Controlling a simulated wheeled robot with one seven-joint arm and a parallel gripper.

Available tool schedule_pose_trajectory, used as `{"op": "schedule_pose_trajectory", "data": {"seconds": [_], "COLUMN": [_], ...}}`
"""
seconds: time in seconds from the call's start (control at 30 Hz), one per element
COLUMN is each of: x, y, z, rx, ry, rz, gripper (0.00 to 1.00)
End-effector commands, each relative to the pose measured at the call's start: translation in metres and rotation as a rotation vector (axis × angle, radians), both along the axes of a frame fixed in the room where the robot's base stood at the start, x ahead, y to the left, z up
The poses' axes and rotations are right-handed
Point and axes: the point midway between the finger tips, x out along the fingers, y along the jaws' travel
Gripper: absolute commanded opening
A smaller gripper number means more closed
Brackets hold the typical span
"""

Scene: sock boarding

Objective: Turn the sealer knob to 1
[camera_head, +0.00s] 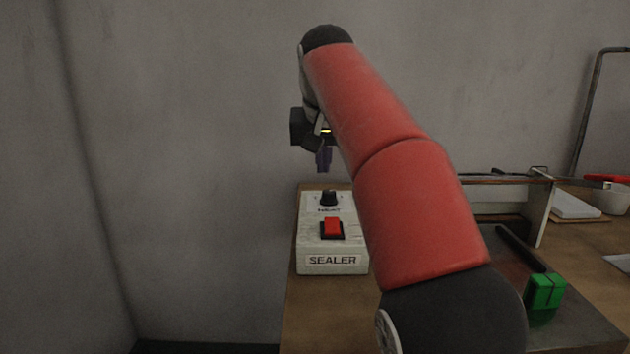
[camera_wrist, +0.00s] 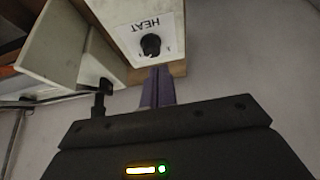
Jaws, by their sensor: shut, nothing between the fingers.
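The sealer box (camera_head: 331,262) is a pale box with a SELAER-style front label reading SEALER, at the left end of the table. Its black knob (camera_head: 329,198) stands on the top face, by the word HEAT. The knob also shows in the wrist view (camera_wrist: 151,45), just beyond the fingertips; its pointer setting is too small to read. A red rocker switch (camera_head: 332,228) sits in front of the knob. My gripper (camera_head: 323,168) is shut and empty, above the knob and apart from it, fingers pointing down. The purple fingers also show in the wrist view (camera_wrist: 158,72).
The wooden table (camera_head: 308,315) has its left edge beside the box. A green block (camera_head: 545,291) on a dark bar is at the right. A white tub (camera_head: 610,200) and a pale pad (camera_head: 576,205) are farther right. The wall is behind.

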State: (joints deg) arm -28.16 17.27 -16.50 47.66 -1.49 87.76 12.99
Motion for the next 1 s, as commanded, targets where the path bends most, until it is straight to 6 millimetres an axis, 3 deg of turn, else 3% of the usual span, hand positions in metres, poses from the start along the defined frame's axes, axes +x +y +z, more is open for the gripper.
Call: {"op": "schedule_pose_trajectory", "data": {"seconds": [0.43,1.0], "x": [0.0,0.0], "y": [-0.001,-0.001], "z": [-0.056,-0.063], "rx": [0.0,0.0], "ry": [0.0,0.0], "rz": [-0.001,-0.001], "gripper": [0.0,0.0]}}
